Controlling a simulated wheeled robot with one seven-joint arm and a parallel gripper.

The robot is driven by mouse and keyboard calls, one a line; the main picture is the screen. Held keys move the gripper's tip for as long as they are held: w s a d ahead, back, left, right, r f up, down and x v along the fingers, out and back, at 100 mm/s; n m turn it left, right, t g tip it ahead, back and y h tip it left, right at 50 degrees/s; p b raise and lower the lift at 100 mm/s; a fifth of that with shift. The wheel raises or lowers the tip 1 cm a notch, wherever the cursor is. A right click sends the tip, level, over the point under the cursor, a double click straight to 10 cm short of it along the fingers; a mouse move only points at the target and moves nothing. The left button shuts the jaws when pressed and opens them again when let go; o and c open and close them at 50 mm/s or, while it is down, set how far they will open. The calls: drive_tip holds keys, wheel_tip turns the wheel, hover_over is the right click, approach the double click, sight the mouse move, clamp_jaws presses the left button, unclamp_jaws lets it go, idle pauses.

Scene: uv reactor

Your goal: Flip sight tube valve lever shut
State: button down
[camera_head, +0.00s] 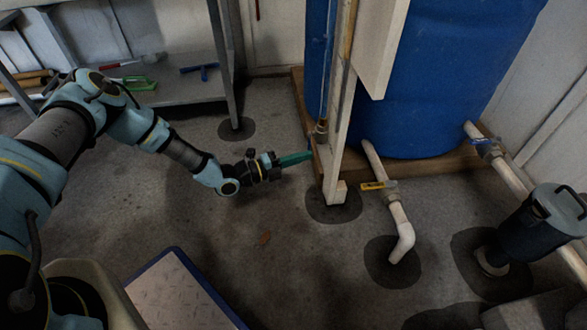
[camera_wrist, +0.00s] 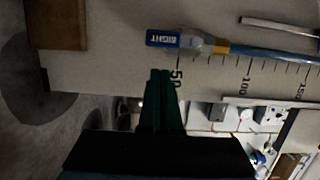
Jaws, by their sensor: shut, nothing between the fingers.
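The sight tube valve (camera_wrist: 195,43) shows in the wrist view at the lower end of the sight tube (camera_wrist: 265,52). Its blue lever (camera_wrist: 163,39), marked SIGHT, extends left from the valve, roughly in line with the tube. In the head view the valve (camera_head: 320,130) is small beside the white post, and its lever is hard to make out. My gripper (camera_head: 308,156) reaches toward the post there, just below the valve. In the wrist view the green fingers of my gripper (camera_wrist: 160,73) are shut and empty, their tips close to the lever. Contact cannot be told.
A marked scale board (camera_wrist: 115,65) lies behind the tube. The blue tank (camera_head: 430,70) stands behind the post (camera_head: 338,130). A yellow-handled valve (camera_head: 380,185) on a white pipe is to the right. A grey shelf (camera_head: 180,88) stands left.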

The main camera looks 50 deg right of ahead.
sight(308, 148)
drive_tip(key=shift+w+d, duration=0.65)
drive_tip(key=shift+w, duration=0.1)
drive_tip(key=shift+w+d+f+m+b, duration=0.2)
drive_tip(key=shift+m+b, duration=0.15)
drive_tip(key=shift+m, duration=0.2)
drive_tip(key=shift+w+d+f+m+b, duration=0.15)
drive_tip(key=shift+m+b, duration=0.15)
drive_tip(key=shift+m, duration=0.25)
drive_tip(key=shift+w+d+f+m+g+h+b, duration=0.15)
drive_tip(key=shift+w+m+g+h+b, duration=0.2)
drive_tip(key=shift+m, duration=0.45)
drive_tip(key=w+d+m+g+b, duration=0.1)
drive_tip(key=m+b, duration=0.1)
drive_tip(key=m, duration=0.3)
drive_tip(key=w+d+r+m+g+b, duration=0.1)
drive_tip(key=m+g+b, duration=0.1)
drive_tip(key=m, duration=0.3)
drive_tip(key=w+d+r+m+g+b, duration=0.1)
drive_tip(key=w+m+b, duration=0.1)
drive_tip(key=m, duration=0.3)
drive_tip(key=shift+d+m+g+b, duration=0.25)
drive_tip(key=shift+m+b, duration=0.05)
drive_tip(key=shift+m, duration=0.1)
drive_tip(key=shift+w+r, duration=0.1)
